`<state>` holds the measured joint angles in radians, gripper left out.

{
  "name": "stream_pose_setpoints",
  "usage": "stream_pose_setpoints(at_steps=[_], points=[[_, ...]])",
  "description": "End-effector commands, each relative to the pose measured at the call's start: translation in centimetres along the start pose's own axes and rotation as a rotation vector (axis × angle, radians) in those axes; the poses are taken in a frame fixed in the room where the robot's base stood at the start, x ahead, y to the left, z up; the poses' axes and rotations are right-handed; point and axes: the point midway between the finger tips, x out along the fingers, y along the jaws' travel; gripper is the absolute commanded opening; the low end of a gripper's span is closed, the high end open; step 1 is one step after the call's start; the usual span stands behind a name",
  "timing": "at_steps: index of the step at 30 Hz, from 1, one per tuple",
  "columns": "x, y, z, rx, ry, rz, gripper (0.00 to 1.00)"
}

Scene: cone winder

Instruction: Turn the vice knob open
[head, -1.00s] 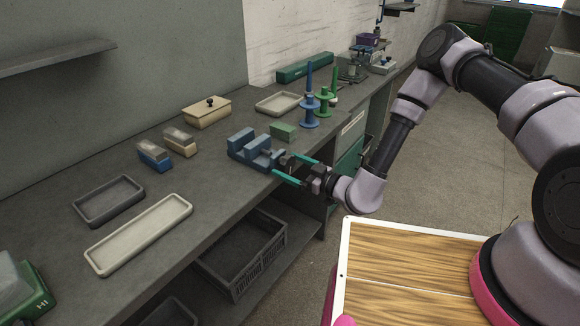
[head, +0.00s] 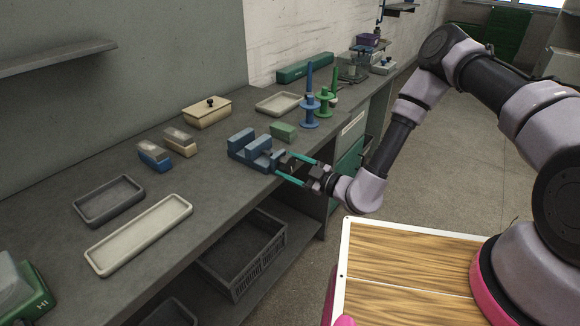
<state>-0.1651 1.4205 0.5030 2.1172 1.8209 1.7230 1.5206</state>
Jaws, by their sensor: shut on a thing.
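The blue vice (head: 243,142) sits near the front edge of the workbench in the head view, with two raised blue blocks on its base. Its dark knob (head: 285,161) is at the vice's front right end and is partly hidden by the gripper. My gripper (head: 284,166) has teal fingers and comes in from the right. Its fingers are either side of the knob and shut on it. The exact contact is too small to see.
A green block (head: 284,131) lies just behind the vice. A blue spindle (head: 309,105) and a green spindle (head: 325,100) stand further back. Trays, including a long cream one (head: 140,236), lie to the left. A grey crate (head: 243,262) is under the bench.

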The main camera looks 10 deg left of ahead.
Motion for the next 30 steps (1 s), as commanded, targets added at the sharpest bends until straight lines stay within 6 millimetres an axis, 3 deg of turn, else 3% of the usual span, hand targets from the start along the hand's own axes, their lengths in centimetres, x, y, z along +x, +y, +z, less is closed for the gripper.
stream_pose_setpoints(at_steps=[8, 9, 10, 20, 23, 30], points=[[-0.1, -0.1, 0.1, -0.003, -0.003, -0.001, 0.17], [-0.1, -0.1, 0.1, -0.003, -0.003, -0.001, 0.88], [-0.1, -0.1, 0.1, -0.003, -0.002, -0.001, 0.99], [-0.5, 0.0, 0.1, -0.001, -0.003, 0.0, 1.0], [-1.7, 0.1, 0.2, -0.001, -0.004, 0.001, 1.0], [-6.6, 0.0, 0.2, 0.001, -0.006, 0.001, 1.0]])
